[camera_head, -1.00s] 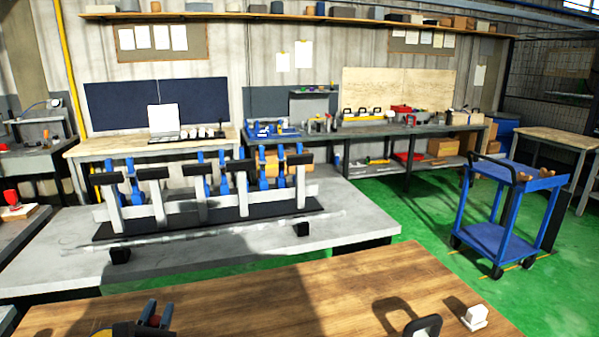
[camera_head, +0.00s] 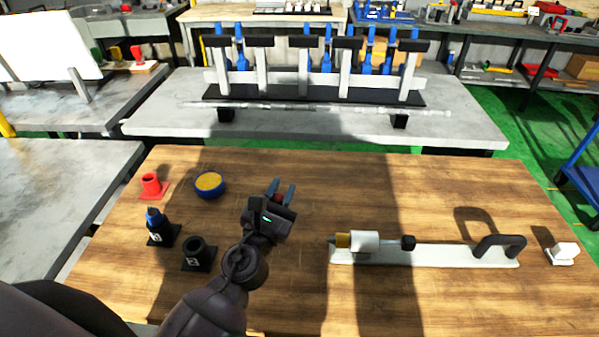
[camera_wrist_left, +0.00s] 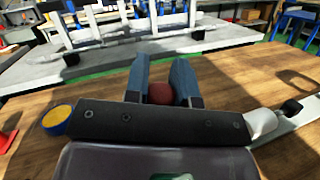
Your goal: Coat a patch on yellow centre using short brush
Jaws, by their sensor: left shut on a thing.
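My left gripper (camera_head: 281,192) is above the wooden table, right of the blue tin. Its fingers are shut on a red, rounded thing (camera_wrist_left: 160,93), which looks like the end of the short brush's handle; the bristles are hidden. The yellow centre (camera_head: 342,240) is at the left end of a pale grey bar, beside a white cylinder (camera_head: 365,241), to the right of my gripper and apart from it. A blue round tin with yellow contents (camera_head: 209,182) stands at the left; it also shows in the left wrist view (camera_wrist_left: 56,118). My right gripper is not in view.
At the left of the table stand a red holder (camera_head: 151,184), a black holder with a blue-topped thing (camera_head: 155,218) and an open black holder (camera_head: 198,251). The grey bar (camera_head: 440,256) has a black handle (camera_head: 500,245). A white block (camera_head: 562,253) lies at the right.

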